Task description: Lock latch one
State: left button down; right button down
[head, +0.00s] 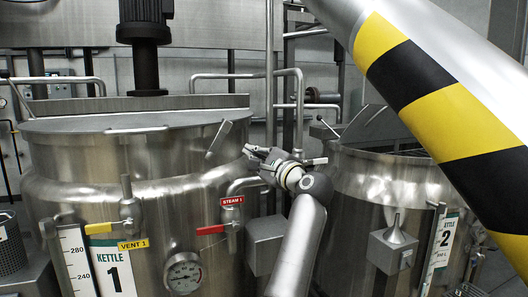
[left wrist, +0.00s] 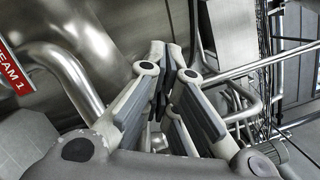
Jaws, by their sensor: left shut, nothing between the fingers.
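Kettle 1 (head: 75,165) is a steel vessel at the left of the head view, with its flat lid (head: 120,121) lying down on the rim. A flat metal latch handle (head: 219,139) stands tilted at the right front of the lid, its top leaning right. I take it for latch one, though no label for it shows. My left gripper (head: 249,152) is just right of the handle, apart from it in the picture. Its fingers also show in the left wrist view (left wrist: 172,57), closed together with nothing held. I cannot make out the latch there. My right gripper is out of view.
The steam 1 valve with red handle (head: 211,230) and its bent pipe (head: 240,186) are below my left gripper. A vertical pipe (head: 270,75) rises behind it. Kettle 2 (head: 365,180) stands right. A thick yellow-black striped cylinder (head: 440,95) crosses the upper right, close to the camera.

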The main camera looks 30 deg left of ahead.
aim_at(219, 140)
pick_arm(q)
jog(key=a, duration=0.1)
jog(key=w+a+r+p, duration=0.1)
jog(key=a, duration=0.1)
jog(key=shift+r, duration=0.1)
jog(key=shift+s+a+r+p, duration=0.3)
jog(key=shift+s+a+p, duration=0.15)
jog(key=shift+s, duration=0.15)
jog(key=shift+s+a+r+p, duration=0.35)
jog(key=shift+s+p, duration=0.1)
jog(key=shift+s, duration=0.1)
jog(key=shift+f, duration=0.1)
